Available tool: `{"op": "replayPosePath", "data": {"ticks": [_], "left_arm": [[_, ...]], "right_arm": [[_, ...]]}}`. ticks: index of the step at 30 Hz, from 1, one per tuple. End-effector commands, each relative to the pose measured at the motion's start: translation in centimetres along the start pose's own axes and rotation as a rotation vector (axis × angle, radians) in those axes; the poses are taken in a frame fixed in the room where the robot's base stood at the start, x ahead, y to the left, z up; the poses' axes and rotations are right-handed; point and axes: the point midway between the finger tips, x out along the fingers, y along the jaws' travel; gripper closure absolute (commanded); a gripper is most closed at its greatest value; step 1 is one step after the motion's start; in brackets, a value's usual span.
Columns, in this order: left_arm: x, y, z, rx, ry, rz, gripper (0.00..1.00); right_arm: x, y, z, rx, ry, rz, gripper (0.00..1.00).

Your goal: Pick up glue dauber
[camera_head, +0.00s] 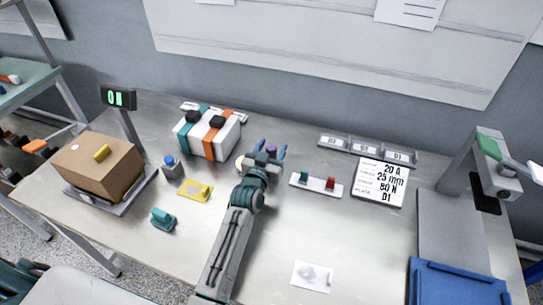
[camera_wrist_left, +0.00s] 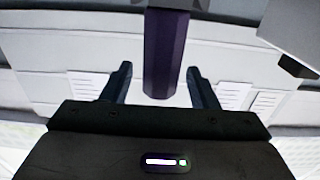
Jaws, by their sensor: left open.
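A purple, many-sided upright handle (camera_wrist_left: 165,55), which looks like the glue dauber, stands between the fingers of my left gripper in the left wrist view. In the head view only a small purple part (camera_head: 271,150) shows between the fingers. My left gripper (camera_head: 270,147) is open, with a finger on each side of the handle and visible gaps to both in the wrist view. My right gripper is not in view.
A white box with teal and orange straps (camera_head: 222,143) stands behind left of my gripper. A white strip with green and red blocks (camera_head: 317,185) lies to the right. A cardboard box (camera_head: 92,172), blue-topped item (camera_head: 170,168) and yellow piece (camera_head: 195,190) are left. The front middle is mostly clear.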

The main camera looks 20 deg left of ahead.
Motion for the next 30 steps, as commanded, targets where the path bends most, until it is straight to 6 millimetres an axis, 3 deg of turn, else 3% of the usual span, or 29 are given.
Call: {"op": "replayPosePath", "data": {"ticks": [4,9,12,22,30], "left_arm": [[0.0,0.0,0.1,0.000,0.000,0.000,0.46],[-0.1,0.0,0.1,0.000,-0.001,0.000,0.79],[-0.1,0.0,0.1,0.000,-0.001,0.000,0.95],[0.0,0.0,-0.8,0.000,0.002,0.001,0.95],[0.0,0.0,-6.0,-0.001,0.006,0.000,0.95]], "right_arm": [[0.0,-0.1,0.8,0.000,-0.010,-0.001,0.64],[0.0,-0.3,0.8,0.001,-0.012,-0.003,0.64],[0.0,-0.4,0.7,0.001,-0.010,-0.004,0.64],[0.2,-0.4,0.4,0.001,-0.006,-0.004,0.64],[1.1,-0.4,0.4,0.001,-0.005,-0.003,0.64]]}}
